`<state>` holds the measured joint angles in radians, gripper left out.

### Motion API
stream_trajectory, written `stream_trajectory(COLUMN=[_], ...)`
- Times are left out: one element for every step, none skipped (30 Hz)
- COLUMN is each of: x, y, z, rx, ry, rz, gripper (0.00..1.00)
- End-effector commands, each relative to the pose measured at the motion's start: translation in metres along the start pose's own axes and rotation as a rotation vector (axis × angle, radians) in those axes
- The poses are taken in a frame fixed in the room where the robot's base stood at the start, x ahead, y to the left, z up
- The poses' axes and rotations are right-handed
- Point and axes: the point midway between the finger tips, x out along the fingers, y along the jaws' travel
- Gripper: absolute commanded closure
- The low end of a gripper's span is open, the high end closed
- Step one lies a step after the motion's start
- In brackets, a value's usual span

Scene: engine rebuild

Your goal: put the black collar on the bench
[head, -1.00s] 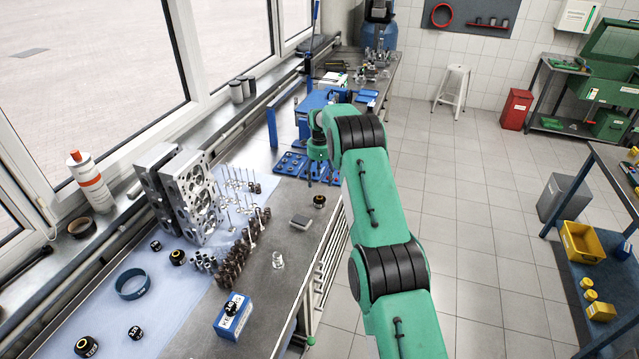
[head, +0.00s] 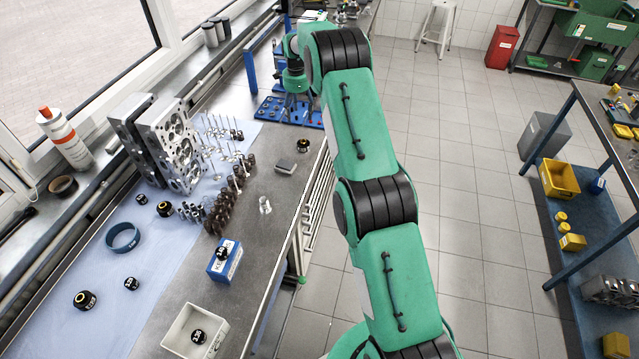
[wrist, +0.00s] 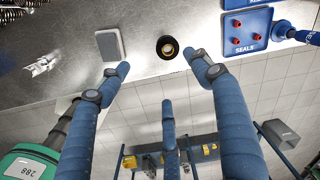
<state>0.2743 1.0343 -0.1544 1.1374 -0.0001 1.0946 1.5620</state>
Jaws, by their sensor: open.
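A small black collar (head: 303,145) with a gold-coloured bore sits on the grey bench (head: 258,190) near its front edge. It shows in the wrist view (wrist: 168,47) beyond my fingertips. My gripper (wrist: 165,75) is open and empty, its three blue fingers spread short of the collar and not touching it. In the head view my gripper (head: 293,108) is beyond the collar, near the blue trays, partly hidden by my arm. Other black ring-like pieces lie on the blue cloth (head: 165,208), on a blue box (head: 222,250) and in a pale bin (head: 198,337); which is meant is unclear.
A grey block (head: 286,166) lies beside the collar. Cylinder heads (head: 170,145), valves and brown springs (head: 222,208) crowd the bench to the left. A blue tray marked SEALS (wrist: 245,30) is at the right in the wrist view. Open floor lies right of the bench.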

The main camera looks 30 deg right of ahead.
Motion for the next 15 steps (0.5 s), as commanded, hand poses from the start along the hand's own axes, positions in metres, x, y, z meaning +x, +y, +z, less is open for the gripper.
stream_trajectory(x=[-0.02, -0.029, -0.041, -0.052, -0.06, -0.073, -0.083, -0.091, -0.103, -0.113, -0.12, -0.132, -0.141, -0.149, -0.16], y=[0.004, 0.007, 0.012, 0.016, 0.02, 0.025, 0.029, 0.034, 0.04, 0.044, 0.049, 0.055, 0.061, 0.066, 0.073], z=[0.005, 0.008, 0.011, 0.014, 0.016, 0.02, 0.022, 0.025, 0.029, 0.031, 0.034, 0.037, 0.039, 0.042, 0.044], rx=[-0.027, -0.046, -0.07, -0.09, -0.108, -0.134, -0.154, -0.173, -0.199, -0.218, -0.238, -0.263, -0.281, -0.301, -0.325], ry=[0.0, 0.0, 0.0, 0.001, 0.001, 0.001, 0.002, 0.002, 0.003, 0.004, 0.004, 0.006, 0.007, 0.008, 0.009], rz=[-0.011, -0.015, -0.021, -0.026, -0.03, -0.037, -0.041, -0.046, -0.052, -0.058, -0.061, -0.069, -0.073, -0.078, -0.084], gripper=[0.35, 0.35, 0.35, 0.35, 0.35, 0.35, 0.35, 0.35, 0.35, 0.35, 0.35, 0.35, 0.35, 0.35, 0.35])
